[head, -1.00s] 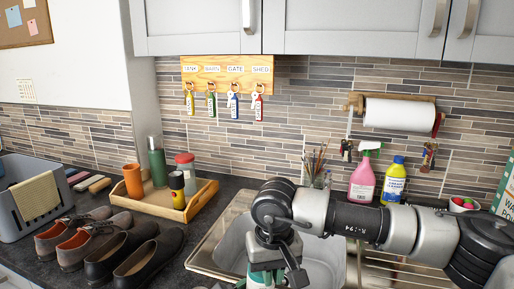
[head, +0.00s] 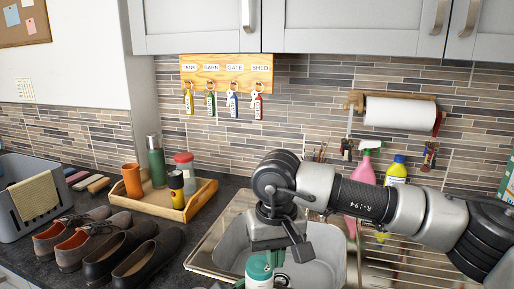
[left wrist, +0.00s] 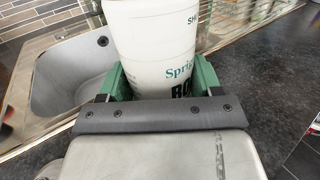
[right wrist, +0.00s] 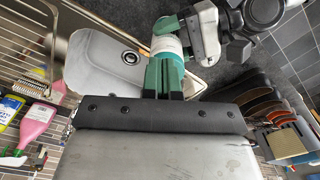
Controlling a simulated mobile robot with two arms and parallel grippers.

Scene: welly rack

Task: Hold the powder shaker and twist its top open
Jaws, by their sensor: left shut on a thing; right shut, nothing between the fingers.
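The powder shaker (head: 259,280) has a white body with green lettering. It stands partly cut off at the bottom of the head view, with a teal top end (head: 258,265). My left gripper (left wrist: 160,82) is shut on its body (left wrist: 152,35), one green finger on each side; the top end is out of the left wrist view. My right gripper (head: 277,257) is just above and beside the shaker's top, pointing down. In the right wrist view its green fingers (right wrist: 165,68) are together and empty. They overlap the shaker (right wrist: 167,45); I cannot tell whether they touch it.
The sink (head: 322,262) lies behind the shaker, with a wire drainer (head: 400,262) to the right. A pink spray bottle (head: 367,172) and a yellow bottle (head: 396,170) stand behind my right arm. A wooden tray (head: 205,197) and dark shoes (head: 150,255) are left.

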